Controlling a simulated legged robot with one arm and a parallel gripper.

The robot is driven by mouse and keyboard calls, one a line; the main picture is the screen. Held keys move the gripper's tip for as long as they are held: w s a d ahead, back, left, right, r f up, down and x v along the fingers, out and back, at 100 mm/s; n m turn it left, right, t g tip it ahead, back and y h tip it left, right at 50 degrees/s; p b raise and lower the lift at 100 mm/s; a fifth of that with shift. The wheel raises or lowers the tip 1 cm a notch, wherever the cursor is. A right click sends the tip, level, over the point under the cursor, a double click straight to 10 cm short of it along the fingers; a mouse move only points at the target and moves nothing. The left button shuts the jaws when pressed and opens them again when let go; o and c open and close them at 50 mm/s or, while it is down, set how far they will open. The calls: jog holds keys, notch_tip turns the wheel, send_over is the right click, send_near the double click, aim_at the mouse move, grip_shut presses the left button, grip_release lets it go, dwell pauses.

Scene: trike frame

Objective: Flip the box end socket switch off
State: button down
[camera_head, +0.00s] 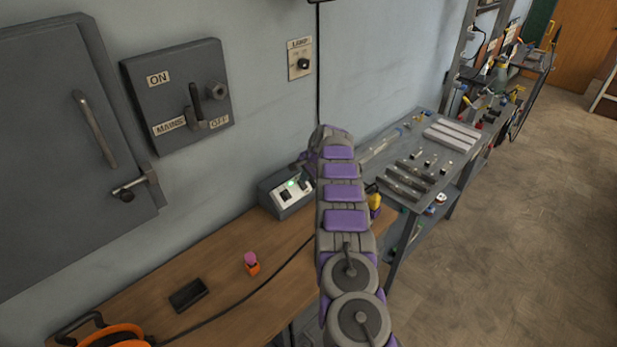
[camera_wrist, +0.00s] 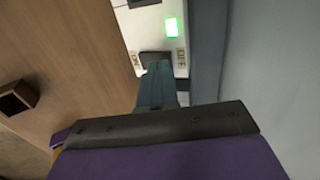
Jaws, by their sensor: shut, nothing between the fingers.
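The grey socket box (camera_head: 283,207) sits on the wooden bench against the wall. Its pale sloped face has a lit green lamp (camera_head: 291,184) and dark switches; the lamp also shows in the wrist view (camera_wrist: 171,27). In the wrist view one dark switch (camera_wrist: 142,3) is cut by the top edge, and another (camera_wrist: 150,57) lies right by my fingertips. My gripper (camera_wrist: 158,68) is shut and empty, its tip over the lower edge of that switch. I cannot tell if they touch. In the head view my arm hides most of the gripper.
The bench (camera_head: 225,255) also holds a pink and orange item (camera_head: 251,263), a black flat object (camera_head: 188,295), a cable and an orange reel (camera_head: 110,338). The mains switch box (camera_head: 180,95) and lamp switch (camera_head: 300,60) are on the wall. A metal tool table (camera_head: 430,165) stands right of my arm.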

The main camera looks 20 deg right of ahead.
jog(key=shift+w+f, duration=0.25)
jog(key=shift+f, duration=0.1)
jog(key=shift+w+p, duration=0.15)
jog(key=shift+p, duration=0.4)
jog(key=shift+w+a+f, duration=0.15)
jog(key=shift+w, duration=0.05)
jog(key=shift+s, duration=0.15)
